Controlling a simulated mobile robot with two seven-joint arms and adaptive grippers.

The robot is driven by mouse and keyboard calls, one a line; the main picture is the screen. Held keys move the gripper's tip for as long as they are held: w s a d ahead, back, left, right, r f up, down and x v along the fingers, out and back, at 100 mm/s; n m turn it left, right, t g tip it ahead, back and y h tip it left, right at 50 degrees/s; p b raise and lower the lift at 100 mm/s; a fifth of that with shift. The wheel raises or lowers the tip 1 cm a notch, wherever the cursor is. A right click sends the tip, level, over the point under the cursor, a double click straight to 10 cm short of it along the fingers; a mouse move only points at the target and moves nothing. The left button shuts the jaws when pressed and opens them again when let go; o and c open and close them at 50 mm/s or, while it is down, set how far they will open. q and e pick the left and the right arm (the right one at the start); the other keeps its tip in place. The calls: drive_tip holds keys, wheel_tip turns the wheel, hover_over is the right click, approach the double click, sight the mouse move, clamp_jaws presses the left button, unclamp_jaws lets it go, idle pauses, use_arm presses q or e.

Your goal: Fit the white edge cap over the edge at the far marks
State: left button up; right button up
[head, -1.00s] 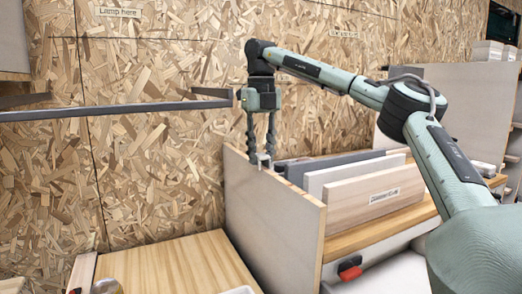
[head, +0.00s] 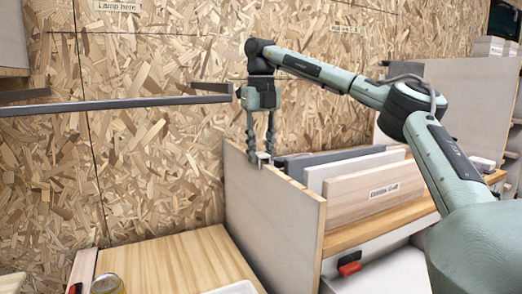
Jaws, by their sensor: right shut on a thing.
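The edge is the top of an upright grey panel (head: 275,208) right of the image centre, running from the plywood wall towards me. My right gripper (head: 262,148) points straight down over the far part of this edge. It is shut on a small pale piece, the white edge cap (head: 262,157), which is at the panel's top edge. I cannot tell whether the cap straddles the edge or only touches it. The far marks are too small or hidden to make out. My left gripper is not in view.
Several boards (head: 362,188), one labelled, stand just right of the panel. A dark bar (head: 120,105) crosses the left side. A wooden top (head: 165,265) lies below left, with a jar (head: 108,284) and a white tray (head: 236,288). A red-and-black item (head: 350,264) is at lower right.

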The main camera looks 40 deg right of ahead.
drive_tip(key=shift+f, duration=0.35)
drive_tip(key=o, duration=0.9)
wheel_tip(320, 180, up, 12)
idle(0.8)
